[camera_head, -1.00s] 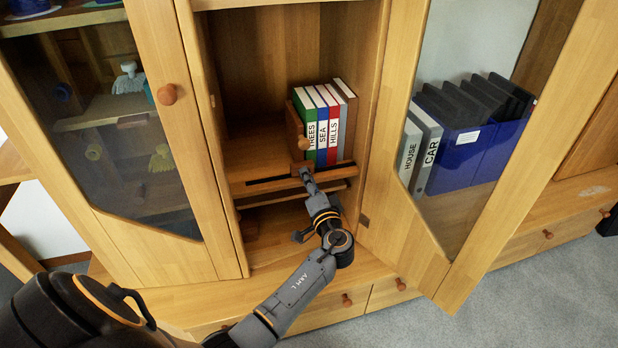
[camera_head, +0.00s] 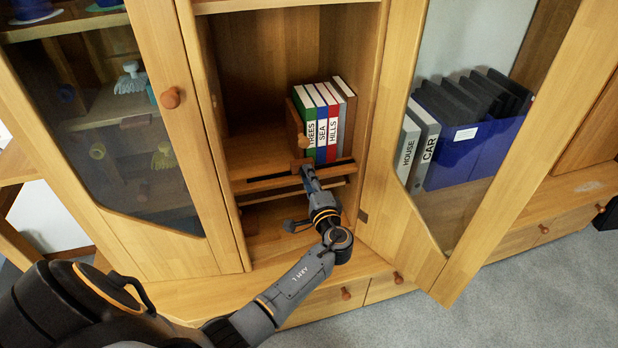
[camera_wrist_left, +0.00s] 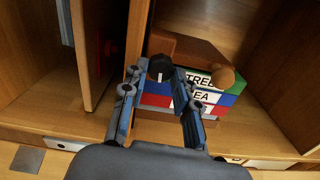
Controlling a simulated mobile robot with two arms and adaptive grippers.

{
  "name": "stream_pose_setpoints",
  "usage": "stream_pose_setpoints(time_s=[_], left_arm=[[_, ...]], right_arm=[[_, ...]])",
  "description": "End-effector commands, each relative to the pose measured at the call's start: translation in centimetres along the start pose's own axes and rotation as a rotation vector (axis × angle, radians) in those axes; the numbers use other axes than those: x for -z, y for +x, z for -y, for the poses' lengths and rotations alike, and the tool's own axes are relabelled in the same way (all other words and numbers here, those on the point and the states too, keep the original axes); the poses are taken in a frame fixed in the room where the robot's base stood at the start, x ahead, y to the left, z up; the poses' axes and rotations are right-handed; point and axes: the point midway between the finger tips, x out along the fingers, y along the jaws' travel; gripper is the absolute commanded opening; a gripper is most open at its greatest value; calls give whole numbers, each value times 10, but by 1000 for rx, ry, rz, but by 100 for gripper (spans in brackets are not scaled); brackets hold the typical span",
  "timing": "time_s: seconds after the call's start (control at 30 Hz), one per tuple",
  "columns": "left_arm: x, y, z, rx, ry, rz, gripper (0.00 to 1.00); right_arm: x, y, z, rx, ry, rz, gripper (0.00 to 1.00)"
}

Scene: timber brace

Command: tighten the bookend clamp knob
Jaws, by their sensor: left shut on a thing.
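A wooden bookend (camera_head: 294,127) with a round wooden knob (camera_head: 302,142) on its face stands against the left side of a row of books (camera_head: 325,125) on the cabinet shelf. A reddish-brown clamp block (camera_head: 301,164) sits at its foot, at the shelf's front edge. My left gripper (camera_head: 306,174) reaches in from the front, just below this block. In the left wrist view its two fingers (camera_wrist_left: 156,78) are shut on a dark faceted clamp knob (camera_wrist_left: 160,65). The round wooden knob (camera_wrist_left: 222,76) shows beside them. The clamp knob is hidden in the head view. My right gripper is out of view.
An open glass door (camera_head: 390,215) stands right of the opening, with binders and a blue file box (camera_head: 465,150) behind it. A closed glass door (camera_head: 165,150) is at the left. The shelf (camera_head: 255,150) left of the bookend is clear.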

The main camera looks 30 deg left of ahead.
Motion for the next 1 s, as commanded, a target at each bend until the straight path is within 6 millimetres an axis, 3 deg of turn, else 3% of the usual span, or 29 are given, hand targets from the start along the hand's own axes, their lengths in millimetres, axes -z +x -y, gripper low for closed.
stream_pose_setpoints(time_s=[0.27,0.3,0.4,0.77,1.0], left_arm=[[0,-1,-1,-2,1,-1,0],[0,-1,-1,-2,0,-1,33],[0,-1,-1,-2,0,-1,52],[0,-4,-1,-1,-1,-1,52],[1,-43,-2,-4,-1,-4,52]], right_arm=[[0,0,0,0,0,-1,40],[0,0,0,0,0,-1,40],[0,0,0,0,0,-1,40],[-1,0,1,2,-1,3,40],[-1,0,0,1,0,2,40]])
